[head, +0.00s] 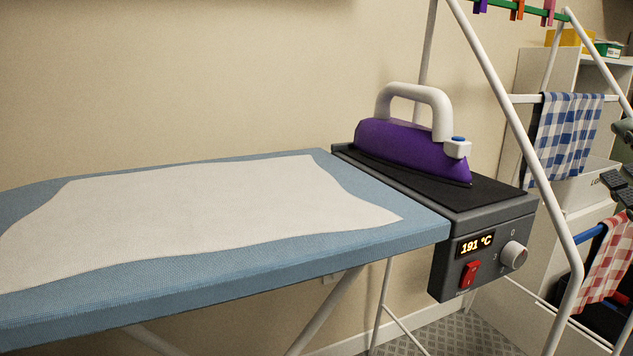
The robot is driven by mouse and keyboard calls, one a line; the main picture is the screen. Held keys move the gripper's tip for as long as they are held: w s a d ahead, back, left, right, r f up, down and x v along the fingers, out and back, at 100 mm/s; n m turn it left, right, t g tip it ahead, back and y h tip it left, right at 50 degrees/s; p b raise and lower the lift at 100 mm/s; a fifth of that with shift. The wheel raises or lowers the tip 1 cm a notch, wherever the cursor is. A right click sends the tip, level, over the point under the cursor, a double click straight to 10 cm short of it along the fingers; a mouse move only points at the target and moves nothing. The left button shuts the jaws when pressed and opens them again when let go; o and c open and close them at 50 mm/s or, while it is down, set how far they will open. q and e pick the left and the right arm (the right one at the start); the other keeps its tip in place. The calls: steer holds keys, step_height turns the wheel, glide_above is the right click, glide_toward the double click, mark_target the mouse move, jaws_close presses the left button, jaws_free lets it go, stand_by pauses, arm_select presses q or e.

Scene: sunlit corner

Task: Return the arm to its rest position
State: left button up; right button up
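My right gripper (618,186) shows only in part at the right edge of the head view, in front of the shelf and the drying rack. The frame's edge cuts it off, so its opening is not clear. I see nothing held in the part that shows. My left gripper and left arm are out of view. A purple iron (410,145) with a white handle rests flat on the black pad of the grey iron stand (483,236), apart from my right gripper. The stand's display reads 191 °C.
A blue ironing board (230,282) with a white cloth (200,208) fills the left and middle. A white drying rack (508,105) stands at right with a blue checked cloth (563,138) and a red checked cloth (606,262). A white shelf (545,75) stands behind.

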steer(key=s+d+f+m+g+h, duration=0.25)
steer(key=f+m+g, duration=0.2)
steer(key=m, duration=0.25)
steer(key=s+d+f+m+g+h, duration=0.2)
steer(key=d+f+m+g+h, duration=0.15)
steer(key=f+m, duration=0.2)
steer(key=s+a+f+m+g+y, duration=0.1)
steer(key=s+a+f+m+g, duration=0.1)
steer(key=s+f+m+g, duration=0.65)
steer(key=s+a+f+m+g+y, duration=0.1)
steer(key=s+a+f+g+y, duration=0.2)
steer(key=s+a+f+y, duration=0.6)
steer(key=s+f+g+h+p, duration=0.1)
steer(key=s+f+h+p, duration=0.2)
steer(key=f, duration=2.1)
steer(key=s+f+p, duration=0.1)
steer(key=s+f, duration=0.5)
steer(key=s, duration=0.3)
steer(key=s+f+g+y+p, duration=0.1)
steer(key=s+f, duration=0.5)
steer(key=s, duration=0.4)
steer(key=shift+d+m, duration=0.3)
steer(key=shift+d, duration=0.15)
